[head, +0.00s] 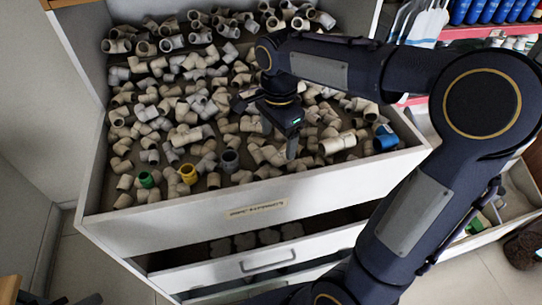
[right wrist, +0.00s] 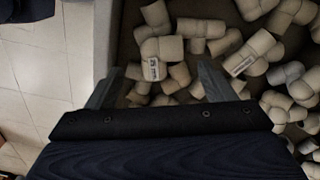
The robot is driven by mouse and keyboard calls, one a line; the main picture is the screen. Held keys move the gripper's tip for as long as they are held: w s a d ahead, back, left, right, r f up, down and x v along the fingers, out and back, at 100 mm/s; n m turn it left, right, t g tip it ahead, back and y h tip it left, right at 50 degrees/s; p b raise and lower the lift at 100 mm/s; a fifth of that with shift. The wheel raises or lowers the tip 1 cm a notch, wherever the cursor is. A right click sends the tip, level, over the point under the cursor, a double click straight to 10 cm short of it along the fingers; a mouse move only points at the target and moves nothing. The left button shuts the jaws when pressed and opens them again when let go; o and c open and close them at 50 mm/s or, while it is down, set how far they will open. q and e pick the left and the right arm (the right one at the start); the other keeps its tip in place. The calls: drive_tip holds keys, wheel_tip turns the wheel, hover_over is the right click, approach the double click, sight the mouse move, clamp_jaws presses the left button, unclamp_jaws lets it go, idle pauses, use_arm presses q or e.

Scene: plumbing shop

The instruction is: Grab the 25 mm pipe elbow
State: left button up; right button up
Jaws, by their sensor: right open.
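Many beige and grey pipe elbows (head: 185,135) lie heaped in the open top drawer (head: 330,178) in the head view. My right gripper (head: 291,148) hangs over the front right part of the heap, pointing down. In the right wrist view, my right gripper (right wrist: 158,88) is open, its two fingers apart with nothing held. A beige elbow with a printed label (right wrist: 153,68) lies ahead, in line with the gap between the fingers. Another labelled elbow (right wrist: 240,63) lies to its right. The print is too small to read surely. My left gripper is not in view.
The drawer's wall (right wrist: 104,40) runs close to the left finger in the wrist view. Blue (head: 385,137), yellow (head: 188,174) and green (head: 146,180) fittings lie among the elbows. A lower drawer (head: 262,258) is partly open. Shelves with blue goods (head: 490,12) stand at right.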

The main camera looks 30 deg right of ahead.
sight(278, 152)
wheel_tip(278, 152, down, 5)
drive_tip(key=shift+w+d+f, duration=0.1)
drive_tip(key=shift+c, duration=0.5)
drive_tip(key=c, duration=1)
